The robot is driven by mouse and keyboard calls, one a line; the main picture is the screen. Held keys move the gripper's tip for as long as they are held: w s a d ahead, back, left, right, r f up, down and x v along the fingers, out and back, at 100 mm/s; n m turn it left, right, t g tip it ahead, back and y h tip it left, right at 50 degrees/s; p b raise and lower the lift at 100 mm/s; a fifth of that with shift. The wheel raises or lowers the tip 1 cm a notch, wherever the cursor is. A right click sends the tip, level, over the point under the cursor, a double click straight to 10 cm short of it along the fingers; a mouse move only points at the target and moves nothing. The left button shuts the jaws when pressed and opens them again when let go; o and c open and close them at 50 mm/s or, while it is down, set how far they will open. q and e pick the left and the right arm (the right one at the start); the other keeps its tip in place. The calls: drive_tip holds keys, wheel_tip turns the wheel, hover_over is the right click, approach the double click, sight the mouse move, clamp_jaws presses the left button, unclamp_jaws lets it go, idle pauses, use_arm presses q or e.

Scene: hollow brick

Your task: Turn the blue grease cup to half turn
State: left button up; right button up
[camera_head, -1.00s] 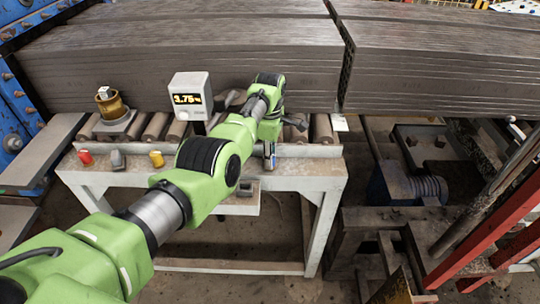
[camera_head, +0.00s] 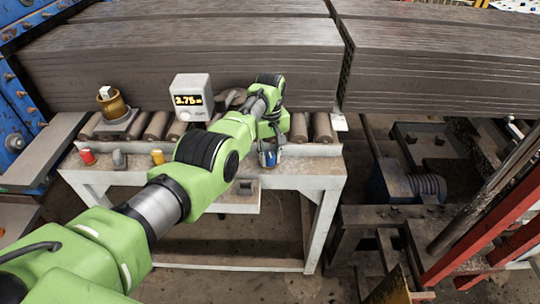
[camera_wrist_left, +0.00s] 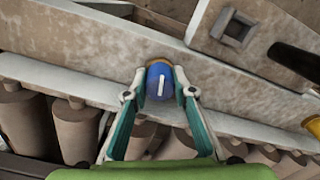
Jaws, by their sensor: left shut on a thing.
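The blue grease cup (camera_wrist_left: 158,84) is a round blue cap with a white line on top, seated on a brassy base at the rail's edge. The white line runs nearly straight up and down in the left wrist view. My left gripper (camera_wrist_left: 160,80) is shut on the cup, one fingertip on each side. In the head view the blue cup (camera_head: 271,157) is a small patch below my wrist, partly hidden by the fingers. My right gripper is not in view.
A red cup (camera_head: 87,157), a grey cup (camera_head: 118,160) and a yellow cup (camera_head: 157,157) sit along the same rail to the left. A display box (camera_head: 190,97) reads about 3.75. Rollers (camera_head: 322,127) and stacked grey slabs (camera_head: 180,60) lie behind.

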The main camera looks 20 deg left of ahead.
use_arm(q)
drive_tip(key=m, duration=0.6)
drive_tip(key=shift+r+m, duration=0.1)
drive_tip(key=shift+m, duration=0.2)
drive_tip(key=m, duration=1)
drive_tip(key=shift+w+m, duration=0.1)
drive_tip(key=shift+m, duration=1.7)
drive_tip(key=o, duration=0.8)
drive_tip(key=shift+a, duration=0.1)
drive_tip(key=shift+o, duration=0.2)
